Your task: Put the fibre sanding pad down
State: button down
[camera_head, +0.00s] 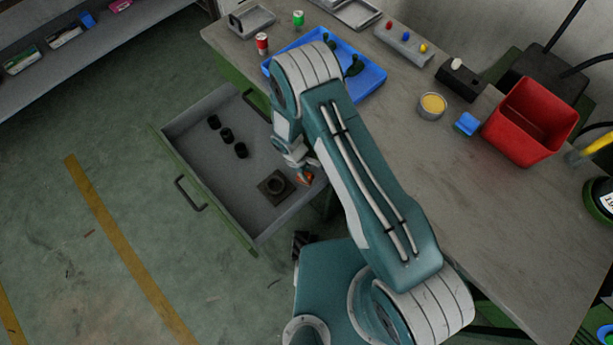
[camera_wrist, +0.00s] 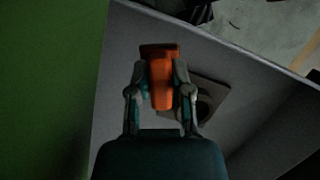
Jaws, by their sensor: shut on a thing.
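The fibre sanding pad (camera_wrist: 163,82) is an orange-brown block between the two fingers of my gripper (camera_wrist: 161,92) in the wrist view. My gripper is shut on it. In the head view the pad (camera_head: 305,179) shows as a small orange patch below my wrist, over the right side of the open grey drawer (camera_head: 195,158). The fingers and arm hide part of it. I cannot tell whether the pad touches the drawer floor.
A dark square plate with a round socket (camera_head: 275,186) lies in the drawer close to the pad. The workbench (camera_head: 490,230) holds a blue tray (camera_head: 372,82) and red bin (camera_head: 530,120).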

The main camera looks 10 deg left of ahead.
jog(key=shift+a+x, duration=0.15)
jog(key=shift+x, duration=0.55)
jog(key=shift+a+x, duration=0.15)
jog(key=shift+x, duration=0.55)
jog(key=shift+w+f, duration=0.1)
jog(key=shift+f, duration=0.6)
jog(key=c, duration=0.5)
grip_release()
jog(key=shift+c, duration=0.2)
jog(key=shift+r, duration=0.55)
jog(key=v, duration=1.2)
jog(key=shift+a, duration=0.1)
